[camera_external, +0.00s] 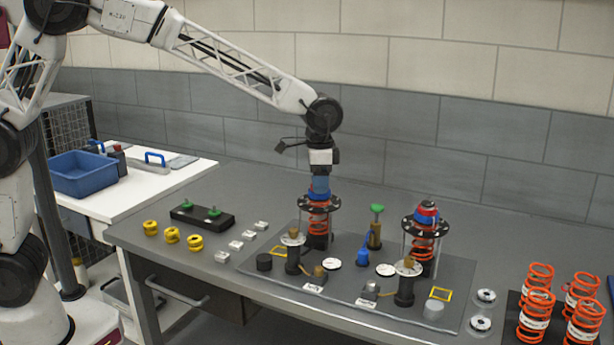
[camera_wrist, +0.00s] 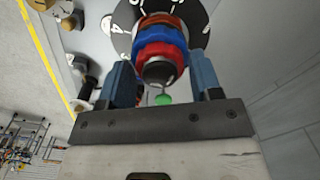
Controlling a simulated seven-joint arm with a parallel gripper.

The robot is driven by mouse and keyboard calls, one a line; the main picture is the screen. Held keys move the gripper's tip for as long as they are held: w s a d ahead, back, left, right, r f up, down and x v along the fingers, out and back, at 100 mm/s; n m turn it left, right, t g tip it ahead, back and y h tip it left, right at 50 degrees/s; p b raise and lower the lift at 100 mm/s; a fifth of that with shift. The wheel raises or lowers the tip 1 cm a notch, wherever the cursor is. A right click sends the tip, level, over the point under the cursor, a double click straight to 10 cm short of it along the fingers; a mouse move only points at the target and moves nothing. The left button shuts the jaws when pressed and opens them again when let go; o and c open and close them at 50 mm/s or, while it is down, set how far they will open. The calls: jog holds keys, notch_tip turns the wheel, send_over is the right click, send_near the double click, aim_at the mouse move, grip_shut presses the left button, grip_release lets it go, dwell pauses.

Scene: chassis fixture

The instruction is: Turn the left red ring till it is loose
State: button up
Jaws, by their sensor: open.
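The left strut's red ring (camera_external: 318,197) sits on top of its black round plate (camera_external: 333,203), above an orange spring. In the wrist view the red ring (camera_wrist: 160,50) lies between my fingers, with a blue band (camera_wrist: 160,34) against it and a dark rounded tip in its middle. My gripper (camera_external: 319,189) points straight down over the left strut. In the wrist view my gripper (camera_wrist: 161,60) is open, one blue finger on each side of the ring. I cannot tell whether either finger touches it. The fingers partly hide the ring in the external view.
The right strut (camera_external: 425,222) stands nearby with its own red and blue top. A green-topped post (camera_external: 376,210) is between the struts. Small posts and discs crowd the front of the base plate (camera_external: 340,299). Loose orange springs (camera_external: 535,310) stand at the right.

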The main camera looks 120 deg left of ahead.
jog(key=m, duration=1.2)
jog(key=shift+m, duration=0.3)
jog(key=m, duration=0.5)
jog(key=shift+m, duration=0.3)
dwell(0.4)
jog(key=shift+m, duration=2.3)
